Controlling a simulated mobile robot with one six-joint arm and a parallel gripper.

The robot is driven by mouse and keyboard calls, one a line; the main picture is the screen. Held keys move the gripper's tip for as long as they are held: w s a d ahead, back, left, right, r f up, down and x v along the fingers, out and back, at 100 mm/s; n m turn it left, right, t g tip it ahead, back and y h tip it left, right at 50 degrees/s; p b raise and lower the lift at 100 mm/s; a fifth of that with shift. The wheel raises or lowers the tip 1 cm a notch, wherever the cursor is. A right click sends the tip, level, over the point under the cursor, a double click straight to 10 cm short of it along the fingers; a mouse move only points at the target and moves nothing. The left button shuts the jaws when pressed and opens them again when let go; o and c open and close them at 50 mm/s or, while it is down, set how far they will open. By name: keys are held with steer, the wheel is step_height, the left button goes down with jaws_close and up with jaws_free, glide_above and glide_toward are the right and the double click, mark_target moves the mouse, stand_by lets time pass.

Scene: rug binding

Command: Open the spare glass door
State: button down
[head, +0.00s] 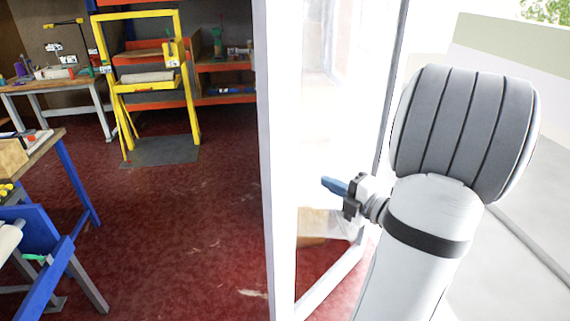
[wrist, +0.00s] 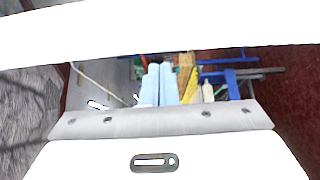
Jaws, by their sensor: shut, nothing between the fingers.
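The glass door's bright pane (head: 345,110) shows in the head view with a white frame, right of a tall white upright (head: 276,160). I cannot tell whether that upright is the door's edge or a post. My gripper (head: 326,182) has blue fingers and is in front of the pane, pointing left, right of the upright. In the wrist view the two pale blue fingers (wrist: 158,84) lie side by side, shut and empty. A white bar (wrist: 150,28) crosses the top of that view. No handle can be made out.
Left of the upright is an opening onto a red floor (head: 190,235), largely clear. A blue-framed bench (head: 75,185) stands at the left, and a yellow stand (head: 118,95) on a grey mat further back. A carton (head: 318,226) shows low behind the glass.

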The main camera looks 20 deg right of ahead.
mark_target(280, 158)
steer(key=p+x, duration=0.4)
steer(key=x, duration=0.8)
steer(key=shift+w+a+r, duration=0.15)
steer(key=shift+w, duration=0.05)
steer(key=shift+w+a, duration=0.2)
steer(key=shift+w, duration=0.5)
steer(key=shift+a, duration=0.1)
steer(key=shift+w, duration=0.1)
